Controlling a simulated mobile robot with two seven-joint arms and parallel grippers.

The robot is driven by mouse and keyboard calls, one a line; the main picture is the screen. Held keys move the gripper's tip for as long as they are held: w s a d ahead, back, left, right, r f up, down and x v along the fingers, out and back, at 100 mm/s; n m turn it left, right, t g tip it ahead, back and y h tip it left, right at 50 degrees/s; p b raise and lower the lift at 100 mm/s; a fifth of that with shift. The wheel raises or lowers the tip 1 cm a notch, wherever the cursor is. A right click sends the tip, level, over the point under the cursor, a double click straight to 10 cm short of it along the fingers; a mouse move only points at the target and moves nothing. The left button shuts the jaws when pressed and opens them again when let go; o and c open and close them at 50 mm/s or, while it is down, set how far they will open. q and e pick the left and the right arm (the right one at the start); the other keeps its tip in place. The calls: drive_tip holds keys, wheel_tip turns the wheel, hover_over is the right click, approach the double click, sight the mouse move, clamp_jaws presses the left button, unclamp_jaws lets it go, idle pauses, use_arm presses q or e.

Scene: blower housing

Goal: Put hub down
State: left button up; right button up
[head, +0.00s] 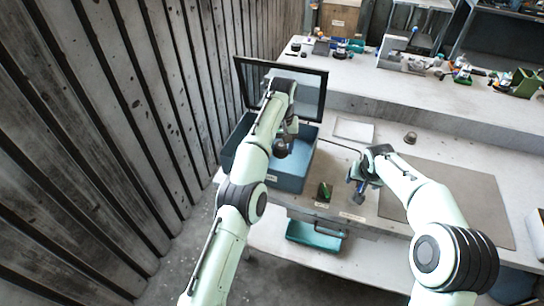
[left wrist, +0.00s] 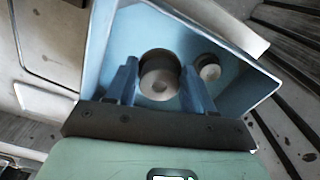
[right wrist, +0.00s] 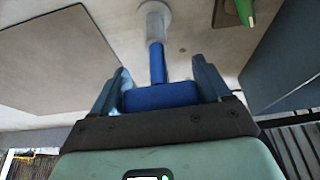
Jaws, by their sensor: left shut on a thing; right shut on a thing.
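The hub looks like a round grey metal cylinder (left wrist: 160,78) between the fingers of my left gripper (left wrist: 158,92). In the head view my left gripper (head: 284,138) is over the open blue box (head: 290,184), with the dark round hub (head: 281,149) beneath it. My left gripper is shut on the hub. I cannot tell whether the hub touches the box floor. My right gripper (right wrist: 160,88) is shut on a blue tool (right wrist: 160,98) with a blue shaft and a pale round end. In the head view my right gripper (head: 360,178) is over the bench front.
A smaller round part (left wrist: 208,68) lies in the blue box beside the hub. The box's framed lid (head: 312,92) stands open behind. A green object (head: 325,192) lies between box and right gripper. A grey mat (head: 450,195) and small knob (head: 410,137) are to the right.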

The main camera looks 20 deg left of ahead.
use_arm(q)
drive_tip(key=shift+w+f, duration=0.1)
drive_tip(key=shift+f, duration=4.9)
drive_tip(key=shift+f, duration=0.15)
drive_tip(key=o, duration=1.1)
wheel_tip(320, 180, up, 8)
drive_tip(key=shift+f, duration=0.1)
